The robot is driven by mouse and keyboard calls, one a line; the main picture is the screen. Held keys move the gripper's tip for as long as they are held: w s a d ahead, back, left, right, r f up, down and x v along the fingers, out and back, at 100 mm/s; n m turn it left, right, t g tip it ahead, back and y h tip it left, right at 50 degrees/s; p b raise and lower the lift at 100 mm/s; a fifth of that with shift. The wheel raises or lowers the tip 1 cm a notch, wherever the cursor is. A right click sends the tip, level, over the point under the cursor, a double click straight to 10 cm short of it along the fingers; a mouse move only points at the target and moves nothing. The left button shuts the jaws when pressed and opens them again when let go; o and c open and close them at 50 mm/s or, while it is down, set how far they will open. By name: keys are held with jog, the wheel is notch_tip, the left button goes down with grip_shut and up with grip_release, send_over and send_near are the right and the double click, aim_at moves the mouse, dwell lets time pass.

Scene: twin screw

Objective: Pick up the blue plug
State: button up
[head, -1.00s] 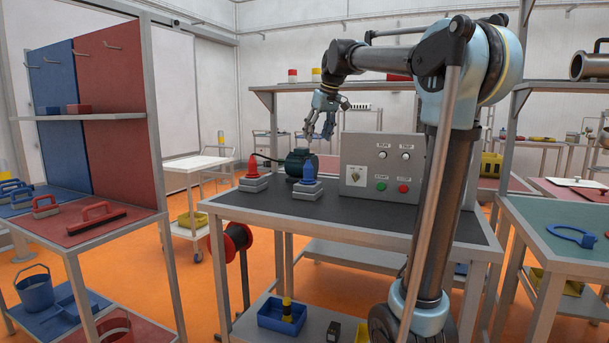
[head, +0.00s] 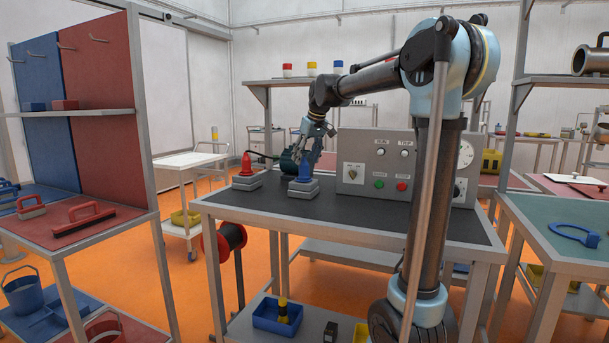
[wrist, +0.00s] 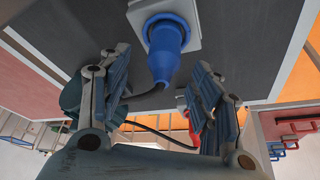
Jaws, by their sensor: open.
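The blue plug (head: 305,168) stands upright on a grey square base (head: 300,186) near the front left of the dark-topped workbench (head: 360,212). In the wrist view the blue plug (wrist: 166,52) lies ahead of and between the two fingers, with a gap on each side. My gripper (head: 306,156) is open and empty around or just behind the plug's top; the exact depth is hard to tell in the head view. The gripper also shows in the wrist view (wrist: 160,90). A red plug (head: 246,165) on its own grey base stands to the left.
A grey control box (head: 400,170) with buttons stands right of the plug on the bench. A red-and-blue shelf rack (head: 110,110) stands at the left. The bench front is clear.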

aim_at(302, 167)
jog(key=shift+x, duration=2.95)
jog(key=shift+w+a+r, duration=0.1)
jog(key=shift+a, duration=0.1)
jog(key=c, duration=1.2)
notch_tip(302, 167, up, 9)
jog(key=shift+r, duration=0.1)
notch_tip(302, 167, down, 5)
jog(key=shift+a+f+n+y, duration=0.1)
jog(key=shift+a+n+y, duration=0.15)
jog(key=shift+n, duration=0.75)
jog(key=shift+f, duration=1.45)
